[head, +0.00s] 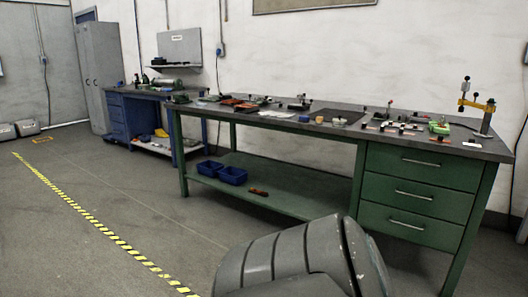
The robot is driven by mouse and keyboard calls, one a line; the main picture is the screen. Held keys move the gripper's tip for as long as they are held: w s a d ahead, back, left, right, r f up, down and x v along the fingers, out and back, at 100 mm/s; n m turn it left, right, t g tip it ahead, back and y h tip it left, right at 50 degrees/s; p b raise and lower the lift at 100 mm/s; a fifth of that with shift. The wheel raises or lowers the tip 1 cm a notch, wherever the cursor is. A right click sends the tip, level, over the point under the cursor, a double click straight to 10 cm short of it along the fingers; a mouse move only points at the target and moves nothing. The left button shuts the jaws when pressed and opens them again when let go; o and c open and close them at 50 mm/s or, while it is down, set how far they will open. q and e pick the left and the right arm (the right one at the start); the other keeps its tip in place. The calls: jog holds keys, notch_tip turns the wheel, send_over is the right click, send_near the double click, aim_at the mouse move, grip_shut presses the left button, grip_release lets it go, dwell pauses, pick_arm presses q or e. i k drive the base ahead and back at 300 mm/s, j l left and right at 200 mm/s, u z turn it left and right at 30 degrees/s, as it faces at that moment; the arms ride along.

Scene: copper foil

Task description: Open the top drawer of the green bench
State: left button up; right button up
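The green bench (270,113) stands ahead, with a dark worktop and green legs. A stack of three green drawers is at its right end. The top drawer (390,165) looks closed, flush with the two below, and has a silver bar handle (421,163). The middle drawer (386,191) and bottom drawer (382,216) also look closed. A grey rounded part that looks like my own body is at the bottom centre. Neither of my grippers is in view.
Tools and parts cover the worktop, including a yellow-armed stand (478,104) at its right end. Blue bins (232,176) sit on the lower shelf. A blue bench (127,117) and grey lockers (98,75) stand back left. Floor beside the yellow-black tape (100,227) is clear.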

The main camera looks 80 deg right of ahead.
aim_at(456, 173)
jog(key=z, duration=3.55)
jog(key=l+z, duration=0.1)
jog(key=i+l+u, duration=0.15)
jog(key=i+l, duration=0.2)
jog(key=i+l+u, duration=0.1)
jog(key=i+l, duration=0.2)
jog(key=l, duration=0.3)
